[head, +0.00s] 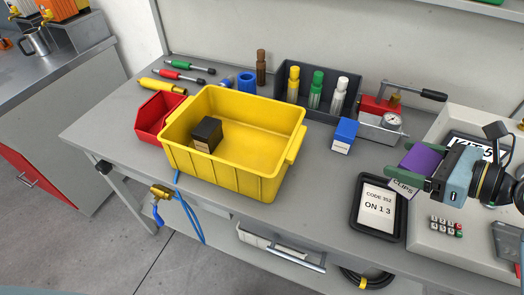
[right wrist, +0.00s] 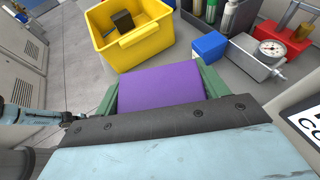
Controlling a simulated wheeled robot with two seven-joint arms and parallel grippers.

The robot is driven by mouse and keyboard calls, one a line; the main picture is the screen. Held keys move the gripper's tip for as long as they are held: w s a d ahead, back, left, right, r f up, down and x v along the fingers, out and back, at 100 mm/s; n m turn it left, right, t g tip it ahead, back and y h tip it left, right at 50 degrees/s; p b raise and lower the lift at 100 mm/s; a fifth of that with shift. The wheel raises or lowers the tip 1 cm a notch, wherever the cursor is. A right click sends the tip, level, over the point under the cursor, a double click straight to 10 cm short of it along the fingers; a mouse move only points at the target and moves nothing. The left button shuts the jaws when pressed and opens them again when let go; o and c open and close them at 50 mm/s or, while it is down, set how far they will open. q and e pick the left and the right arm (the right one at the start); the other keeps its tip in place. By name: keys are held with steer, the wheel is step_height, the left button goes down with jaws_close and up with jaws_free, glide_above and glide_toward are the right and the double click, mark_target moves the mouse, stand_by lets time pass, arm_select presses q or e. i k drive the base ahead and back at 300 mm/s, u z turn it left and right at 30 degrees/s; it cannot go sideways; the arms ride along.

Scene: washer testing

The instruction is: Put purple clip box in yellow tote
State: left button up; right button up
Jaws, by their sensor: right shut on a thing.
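The purple clip box (head: 420,165) is held between the green fingers of my right gripper (head: 415,172), at the right of the head view. Its front label reads "CLIPS". The right wrist view shows the purple top of the clip box (right wrist: 160,85) between both fingers. The box is above the bench, to the right of the tote and apart from it. The yellow tote (head: 225,180) stands open on the bench, left of centre in the head view. A small black box (head: 207,134) lies inside it, with much bare floor beside it.
A blue box (head: 343,136) and a red fixture with a gauge (head: 383,120) stand between tote and gripper, towards the back. A grey bin (head: 318,92) holds several bottles. A red bin (head: 158,112) touches or nearly touches the tote's left. A black-framed sign (head: 378,207) lies in front.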

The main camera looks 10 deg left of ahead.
mark_target(267, 162)
steer(key=z, duration=2)
steer(key=k, duration=1.05)
steer(key=u, duration=2.05)
steer(key=i, duration=0.5)
